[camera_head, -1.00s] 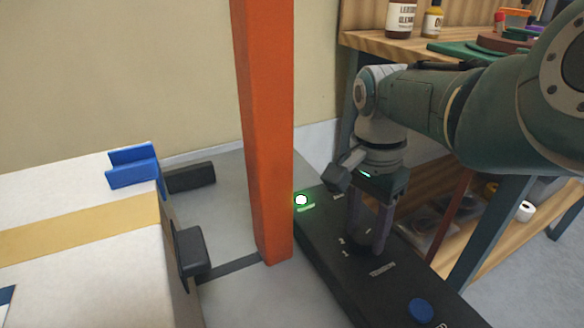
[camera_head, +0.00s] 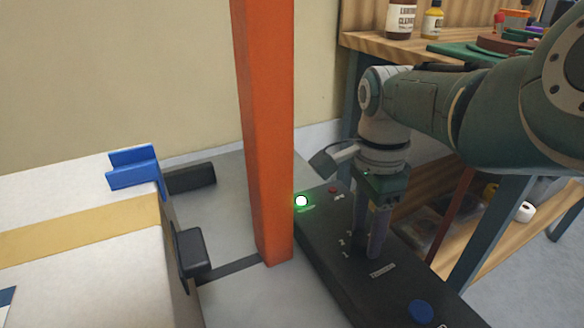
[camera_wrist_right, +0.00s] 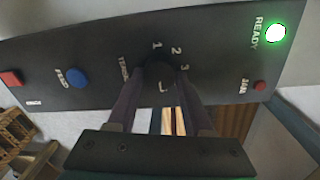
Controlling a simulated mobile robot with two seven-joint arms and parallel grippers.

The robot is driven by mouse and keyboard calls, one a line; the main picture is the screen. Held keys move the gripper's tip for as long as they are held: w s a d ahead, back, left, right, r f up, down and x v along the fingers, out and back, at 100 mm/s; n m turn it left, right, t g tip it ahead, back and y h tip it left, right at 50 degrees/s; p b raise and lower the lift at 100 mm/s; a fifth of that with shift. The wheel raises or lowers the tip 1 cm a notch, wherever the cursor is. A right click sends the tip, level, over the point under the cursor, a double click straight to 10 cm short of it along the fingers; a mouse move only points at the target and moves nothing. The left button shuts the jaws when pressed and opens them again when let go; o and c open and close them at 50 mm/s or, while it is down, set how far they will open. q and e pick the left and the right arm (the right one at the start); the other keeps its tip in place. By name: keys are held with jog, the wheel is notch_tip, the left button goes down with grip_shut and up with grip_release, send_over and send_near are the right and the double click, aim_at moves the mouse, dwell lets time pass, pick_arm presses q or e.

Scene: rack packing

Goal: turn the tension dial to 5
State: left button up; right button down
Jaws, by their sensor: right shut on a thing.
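The tension dial (camera_wrist_right: 160,72) is a dark knob on the black control panel (camera_wrist_right: 95,45), between the fingertips of my right gripper. In the wrist view the printed numbers 1, 2 and 3 show around its far side; the other numbers and its pointer I cannot make out. My right gripper (camera_head: 367,250) points down at the panel and is shut on the dial, which its fingers mostly hide in the head view. It also shows in the right wrist view (camera_wrist_right: 162,82). My left gripper is not in view.
The panel has a lit green READY light (camera_head: 301,201), a blue FEED button (camera_head: 421,311) and red buttons. An orange post (camera_head: 266,130) stands left of the panel. A large white box with a tan band (camera_head: 80,232) lies at left. A wooden workbench (camera_head: 400,52) stands behind.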

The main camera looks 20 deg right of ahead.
aim_at(364, 233)
jog(key=shift+c, duration=1.5)
grip_release()
notch_tip(364, 233, up, 10)
jog(key=p, duration=0.6)
jog(key=shift+w, duration=0.3)
